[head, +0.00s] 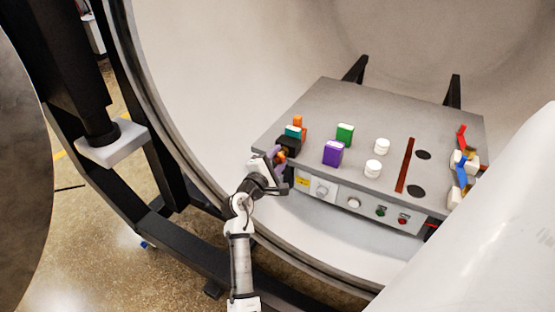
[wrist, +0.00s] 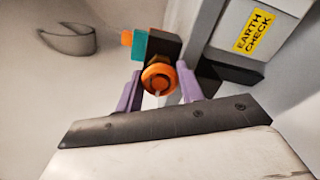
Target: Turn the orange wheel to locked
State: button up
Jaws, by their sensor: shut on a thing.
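The orange wheel (wrist: 159,77) sits between the two purple fingers of my gripper (wrist: 160,90) in the wrist view, and the fingers are shut on it. The wheel is round, with a dark centre and a pale line at its lower edge. It is mounted on a black block (wrist: 163,45) at the left end of the grey panel box. In the head view only a bit of the orange wheel (head: 281,155) shows beside my gripper (head: 276,158). Which setting the wheel is at cannot be read.
The grey box (head: 330,95) carries a teal block (head: 293,131), a green block (head: 345,132), a purple block (head: 333,152) and white cylinders (head: 374,168). A yellow "EARTH CHECK" label (wrist: 254,31) is on its front. The curved chamber wall (head: 215,90) surrounds it.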

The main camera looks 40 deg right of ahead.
jog(key=shift+f, duration=0.1)
jog(key=m+b, duration=0.3)
jog(key=m, duration=0.1)
jog(key=shift+f+b, duration=0.15)
jog(key=shift+b, duration=0.2)
jog(key=m+b, duration=0.4)
jog(key=m, duration=0.1)
jog(key=shift+b, duration=0.4)
jog(key=m+b, duration=0.4)
jog(key=m, duration=0.1)
jog(key=shift+m+b, duration=0.3)
jog(key=shift+b, duration=0.05)
jog(key=shift+m+b, duration=1.15)
jog(key=shift+m, duration=0.45)
jog(key=shift+r, duration=0.2)
jog(key=o, duration=1)
